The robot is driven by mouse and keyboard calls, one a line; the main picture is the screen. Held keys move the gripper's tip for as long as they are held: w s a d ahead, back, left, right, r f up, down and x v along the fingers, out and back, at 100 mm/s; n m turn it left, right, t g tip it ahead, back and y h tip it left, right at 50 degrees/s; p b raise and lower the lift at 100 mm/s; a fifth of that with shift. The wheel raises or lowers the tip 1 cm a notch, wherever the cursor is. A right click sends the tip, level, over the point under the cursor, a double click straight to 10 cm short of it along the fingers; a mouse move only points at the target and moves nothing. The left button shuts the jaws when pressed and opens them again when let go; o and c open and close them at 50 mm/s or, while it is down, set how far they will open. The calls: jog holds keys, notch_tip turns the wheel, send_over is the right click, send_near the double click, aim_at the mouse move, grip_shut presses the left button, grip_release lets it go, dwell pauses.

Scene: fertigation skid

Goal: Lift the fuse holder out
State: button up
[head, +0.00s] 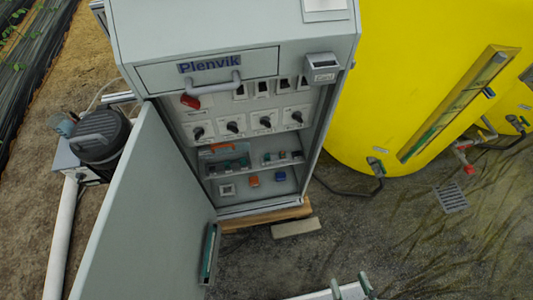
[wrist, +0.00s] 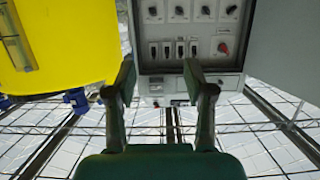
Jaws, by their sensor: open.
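The grey control cabinet (head: 235,70) stands with its door (head: 145,220) swung open to the left. Inside, a lower panel carries small dark devices on a rail (head: 280,158), a greenish group under an orange handle (head: 225,160), an orange block (head: 253,181) and a blue block (head: 279,176). I cannot tell which of these is the fuse holder. My gripper (head: 350,284) is at the bottom edge of the head view, in front of the cabinet and well apart from it. In the wrist view my gripper (wrist: 160,75) is open and empty, and the cabinet appears upside down.
A row of black knobs (head: 265,122) and a red switch (head: 190,101) sit above the lower panel. A large yellow tank (head: 400,60) stands at the right. A wooden board (head: 265,216) and a loose block (head: 296,228) lie at the cabinet's foot. The floor in front is free.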

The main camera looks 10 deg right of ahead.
dwell(0.4)
jog(key=shift+c, duration=1)
jog(key=shift+w+f, duration=0.1)
jog(key=shift+f, duration=0.1)
jog(key=shift+c, duration=0.3)
jog(key=g, duration=0.2)
send_near(268, 157)
jog(key=shift+x, duration=4.8)
jog(key=shift+a, duration=0.1)
